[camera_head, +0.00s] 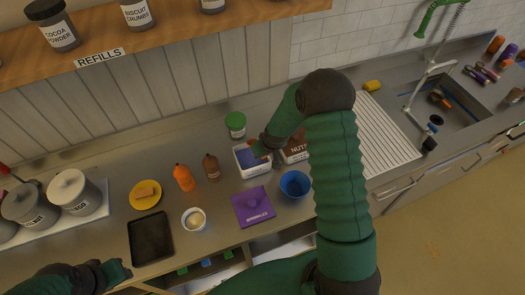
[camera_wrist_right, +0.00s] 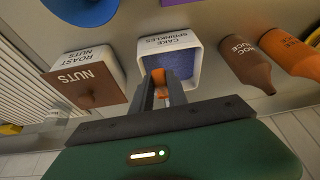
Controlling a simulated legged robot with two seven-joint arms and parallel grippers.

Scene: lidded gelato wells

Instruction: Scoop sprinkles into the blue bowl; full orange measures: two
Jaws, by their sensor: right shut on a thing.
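The white tub labelled cake sprinkles (camera_wrist_right: 168,42) stands open, with blue-purple sprinkles (camera_wrist_right: 182,64) inside; it also shows in the head view (camera_head: 252,171). My right gripper (camera_wrist_right: 160,88) is shut on the orange measure (camera_wrist_right: 161,76) at the tub's edge, over the opening; in the head view this gripper (camera_head: 262,146) partly covers the tub. I cannot tell whether the measure holds sprinkles. The blue bowl (camera_head: 295,184) stands in front and to the right of the tub, and its inside looks empty. My left gripper (camera_head: 117,270) is low at the left, its jaws unclear.
A purple sprinkles lid (camera_head: 253,208) lies in front of the tub. The nuts tub (camera_wrist_right: 88,84), with a brown lid, stands beside it. Sauce bottles (camera_head: 184,178) (camera_head: 212,167), a small white bowl (camera_head: 194,220), a yellow plate (camera_head: 146,205) and a black tray (camera_head: 150,240) are to the left.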

